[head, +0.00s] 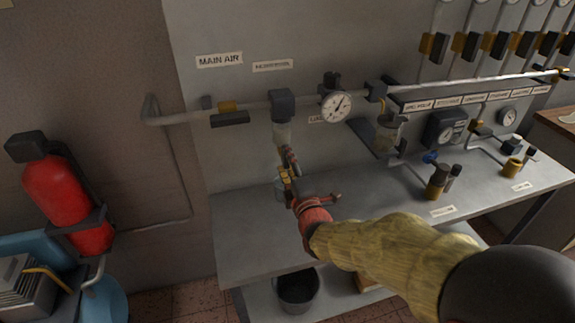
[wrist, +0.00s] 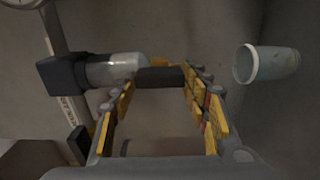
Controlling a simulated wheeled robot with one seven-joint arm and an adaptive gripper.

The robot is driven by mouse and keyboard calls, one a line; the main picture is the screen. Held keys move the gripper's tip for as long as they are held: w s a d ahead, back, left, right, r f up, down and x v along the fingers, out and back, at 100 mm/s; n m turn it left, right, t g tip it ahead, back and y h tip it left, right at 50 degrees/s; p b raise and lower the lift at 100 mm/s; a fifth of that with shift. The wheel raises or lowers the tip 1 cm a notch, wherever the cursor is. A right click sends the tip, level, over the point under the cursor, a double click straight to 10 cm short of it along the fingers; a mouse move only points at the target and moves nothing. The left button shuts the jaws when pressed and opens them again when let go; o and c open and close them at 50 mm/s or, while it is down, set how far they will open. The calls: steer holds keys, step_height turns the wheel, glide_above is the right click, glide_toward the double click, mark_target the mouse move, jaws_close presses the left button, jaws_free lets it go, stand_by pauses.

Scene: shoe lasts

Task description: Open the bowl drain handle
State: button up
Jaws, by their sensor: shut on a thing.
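The bowl (head: 282,133) is a clear cylinder hanging under the dark filter block (head: 281,103) on the main air pipe. In the wrist view the bowl (wrist: 112,69) lies sideways, with a dark cylindrical piece at its lower end, which looks like the drain handle (wrist: 158,77). My gripper (wrist: 160,80) has its yellow-padded fingers on this dark piece, shut on it. In the head view my gripper (head: 287,162) is just below the bowl and hides most of the drain handle. The handle's turned position cannot be told.
A pale cup (wrist: 266,64) stands below the bowl, partly hidden by my gripper in the head view. A dark bucket (head: 298,288) sits under the bench.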

stand_by(0.3)
steer(key=shift+f, duration=0.1)
steer(key=o, duration=1.2)
steer(key=shift+c, duration=0.2)
steer(key=v, duration=1.2)
